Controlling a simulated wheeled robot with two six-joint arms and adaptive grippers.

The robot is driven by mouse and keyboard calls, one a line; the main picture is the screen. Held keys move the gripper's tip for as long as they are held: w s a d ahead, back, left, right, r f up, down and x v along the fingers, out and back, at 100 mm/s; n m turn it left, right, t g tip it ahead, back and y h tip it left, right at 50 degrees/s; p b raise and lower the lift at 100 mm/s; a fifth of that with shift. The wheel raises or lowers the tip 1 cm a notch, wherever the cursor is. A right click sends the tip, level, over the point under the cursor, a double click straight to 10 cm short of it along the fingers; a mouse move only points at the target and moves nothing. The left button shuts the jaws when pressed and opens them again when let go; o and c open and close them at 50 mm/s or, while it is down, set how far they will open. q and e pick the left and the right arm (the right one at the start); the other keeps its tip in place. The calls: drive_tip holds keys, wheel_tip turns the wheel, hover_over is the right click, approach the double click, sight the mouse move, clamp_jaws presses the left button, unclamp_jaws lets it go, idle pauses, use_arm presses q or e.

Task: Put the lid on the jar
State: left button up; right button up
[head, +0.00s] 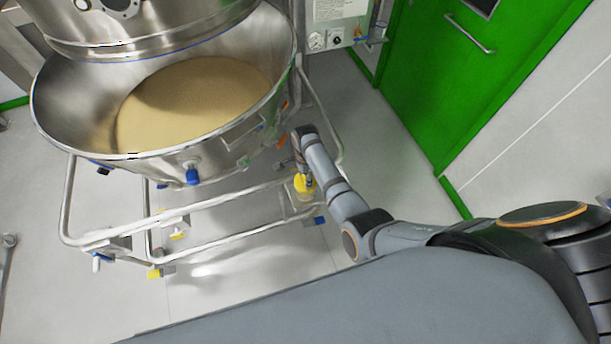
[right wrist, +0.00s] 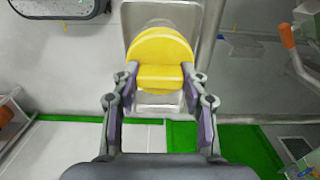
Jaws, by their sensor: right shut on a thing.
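The yellow lid (right wrist: 161,50) is between the two fingers of my right gripper (right wrist: 160,84), which is shut on it. In the head view the lid (head: 304,184) shows small at the end of my right arm, beside the steel bowl's frame. A pale, see-through shape that looks like the jar (head: 302,201) shows just under the lid. I cannot tell whether lid and jar touch or how well they line up. My left gripper is not in view.
A large steel bowl (head: 60,125) holding tan granules stands at left on a tubular frame (head: 200,226). The frame's rails run close to my right gripper. A green door (head: 440,75) is at the upper right.

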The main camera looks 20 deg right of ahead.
drive_tip(key=shift+f, duration=0.15)
drive_tip(key=o, duration=1.1)
drive_tip(key=shift+c, duration=0.2)
wheel_tip(320, 180, up, 12)
